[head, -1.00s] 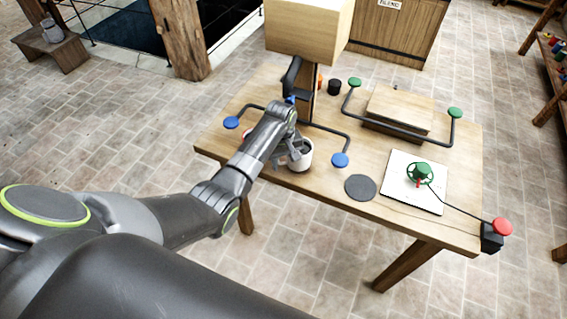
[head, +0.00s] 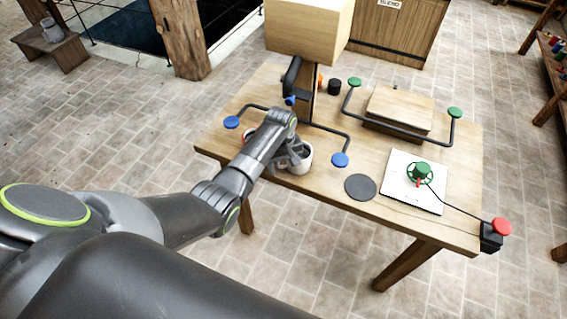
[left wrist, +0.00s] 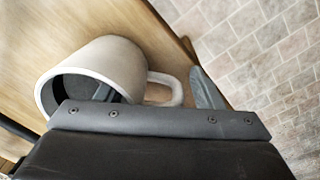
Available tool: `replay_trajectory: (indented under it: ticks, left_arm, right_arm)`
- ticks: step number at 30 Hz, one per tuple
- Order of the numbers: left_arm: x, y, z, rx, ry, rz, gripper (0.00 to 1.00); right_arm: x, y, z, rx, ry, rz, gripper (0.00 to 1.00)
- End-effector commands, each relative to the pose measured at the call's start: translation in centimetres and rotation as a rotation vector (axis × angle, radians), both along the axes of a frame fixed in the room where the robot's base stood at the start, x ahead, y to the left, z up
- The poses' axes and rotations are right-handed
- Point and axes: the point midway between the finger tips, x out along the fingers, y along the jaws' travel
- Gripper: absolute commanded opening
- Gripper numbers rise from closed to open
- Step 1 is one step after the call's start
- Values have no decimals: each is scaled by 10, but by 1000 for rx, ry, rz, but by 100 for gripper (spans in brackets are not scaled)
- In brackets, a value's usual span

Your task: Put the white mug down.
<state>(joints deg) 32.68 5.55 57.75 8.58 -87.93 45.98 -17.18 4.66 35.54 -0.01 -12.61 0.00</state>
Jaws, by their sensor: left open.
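The white mug (head: 306,161) stands at the front edge of the wooden table (head: 372,216), left of the dark round mat, and looks upright. My left gripper (head: 293,157) is at the mug, and the arm hides the mug's left part. In the left wrist view the mug (left wrist: 118,62) shows its dark inside and its handle (left wrist: 168,88). The left gripper (left wrist: 155,90) is open there, with one finger inside the mug's mouth and the other beyond the handle. Contact between the fingers and the mug cannot be told. My right gripper is not in view.
A dark round mat (head: 360,187) lies right of the mug. A bent bar with blue knobs (head: 340,160) is close behind it. A white board (head: 401,188) with a green valve wheel (head: 420,172) and a red button (head: 501,227) are further right.

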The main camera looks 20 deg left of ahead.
Motion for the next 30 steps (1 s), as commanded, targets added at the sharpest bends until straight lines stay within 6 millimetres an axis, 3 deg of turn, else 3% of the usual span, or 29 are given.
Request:
replay_trajectory:
  ticks: [8, 21, 30]
  left_arm:
    - [1, 1, 22, 0, -4, 0, 61]
    - [-1, 4, 102, 1, -4, 0, 61]
    - [-3, 4, 123, -1, -1, 0, 61]
  right_arm:
    - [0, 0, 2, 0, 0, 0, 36]
    - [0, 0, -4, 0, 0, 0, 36]
    - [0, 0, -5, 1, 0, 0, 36]
